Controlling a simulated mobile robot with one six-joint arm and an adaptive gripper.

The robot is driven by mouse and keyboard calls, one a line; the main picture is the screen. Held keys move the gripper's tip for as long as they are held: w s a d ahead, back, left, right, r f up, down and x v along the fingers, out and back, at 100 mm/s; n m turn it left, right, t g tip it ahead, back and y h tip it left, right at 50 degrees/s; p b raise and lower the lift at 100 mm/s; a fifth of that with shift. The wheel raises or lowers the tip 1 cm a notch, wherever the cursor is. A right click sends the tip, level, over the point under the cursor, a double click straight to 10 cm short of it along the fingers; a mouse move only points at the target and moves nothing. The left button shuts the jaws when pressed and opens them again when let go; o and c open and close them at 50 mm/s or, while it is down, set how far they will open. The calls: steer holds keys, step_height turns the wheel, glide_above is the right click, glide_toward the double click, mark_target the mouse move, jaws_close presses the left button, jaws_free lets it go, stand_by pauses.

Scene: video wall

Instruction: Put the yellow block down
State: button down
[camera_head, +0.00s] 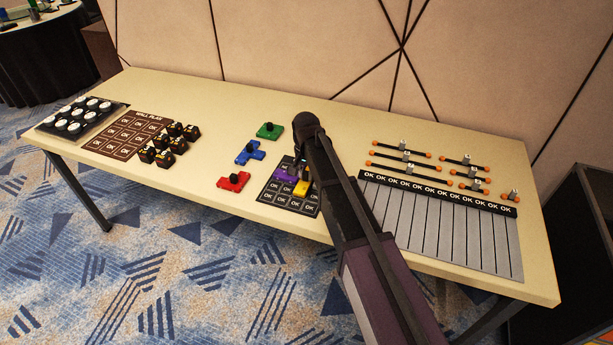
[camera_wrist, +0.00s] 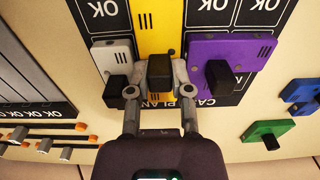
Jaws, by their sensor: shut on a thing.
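My gripper (camera_wrist: 159,72) is shut on the black knob of the yellow block (camera_wrist: 154,28). In the wrist view the yellow block lies between a white block on the left and a purple block (camera_wrist: 213,52) on the right, over the black OK board (camera_wrist: 235,88). I cannot tell whether it rests on the board or hangs just above it. In the head view the yellow block (camera_head: 301,190) shows beside the purple block (camera_head: 284,175), partly behind my arm. The board (camera_head: 272,195) also shows there. The white block (camera_wrist: 110,56) is mostly hidden in the head view.
Red (camera_head: 234,181), blue (camera_head: 249,152) and green (camera_head: 269,130) blocks with knobs stand left of the board. A grey-striped OK panel (camera_head: 435,225) with orange-ended rods lies to the right. A brown wall-plan board (camera_head: 128,132) and dark cubes are further left.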

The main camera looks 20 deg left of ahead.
mark_target(306, 172)
steer(key=shift+f, duration=0.15)
steer(key=c, duration=0.5)
jaws_free()
steer(key=shift+c, duration=0.2)
step_height(306, 172, up, 12)
steer(key=p, duration=1.2)
steer(key=shift+r, duration=0.2)
stand_by(0.5)
steer(key=s+d, duration=0.5)
steer(key=d, duration=0.7)
steer(key=s+d, duration=0.5)
steer(key=d, duration=0.8)
steer(key=s+d+n, duration=0.1)
steer(key=s+d, duration=0.4)
steer(key=d, duration=0.8)
steer(key=shift+s, duration=0.15)
